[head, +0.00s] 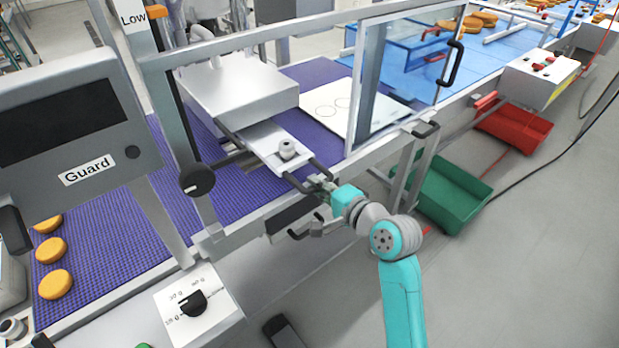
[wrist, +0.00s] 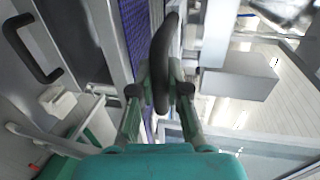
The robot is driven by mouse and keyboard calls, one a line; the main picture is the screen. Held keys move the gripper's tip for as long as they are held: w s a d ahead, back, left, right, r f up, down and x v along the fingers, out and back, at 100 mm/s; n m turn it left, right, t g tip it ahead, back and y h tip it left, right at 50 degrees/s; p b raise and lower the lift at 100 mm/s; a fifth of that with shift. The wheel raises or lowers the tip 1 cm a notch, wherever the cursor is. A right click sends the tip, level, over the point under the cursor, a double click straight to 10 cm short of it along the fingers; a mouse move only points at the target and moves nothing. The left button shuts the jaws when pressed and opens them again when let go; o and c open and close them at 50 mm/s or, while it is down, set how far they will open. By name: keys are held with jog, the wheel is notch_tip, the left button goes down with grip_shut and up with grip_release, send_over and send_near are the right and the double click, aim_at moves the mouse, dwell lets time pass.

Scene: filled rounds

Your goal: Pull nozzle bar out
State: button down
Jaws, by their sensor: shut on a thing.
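The nozzle bar (head: 262,137) is a flat silver bar with a round metal knob on top and a black handle at its near end. It sticks out from under a silver box-shaped housing (head: 238,88) above the purple belt. My gripper (head: 320,184) is at the near end of the bar, shut on the black handle. In the wrist view the curved black handle (wrist: 163,50) stands between the two fingers of my gripper (wrist: 160,95). The bar's far end is hidden by the housing.
A clear guard door (head: 375,75) with a black handle stands right of the bar. A purple belt (head: 120,215) carries orange rounds at left. A black knob (head: 197,180) is left of the bar. Green (head: 450,195) and red (head: 515,128) crates sit on the floor at right.

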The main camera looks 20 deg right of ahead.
jog(key=shift+s+f, duration=0.15)
jog(key=shift+s, duration=0.05)
jog(key=c, duration=1.1)
grip_release()
jog(key=shift+s+d, duration=0.1)
jog(key=shift+c, duration=0.2)
jog(key=v, duration=1.2)
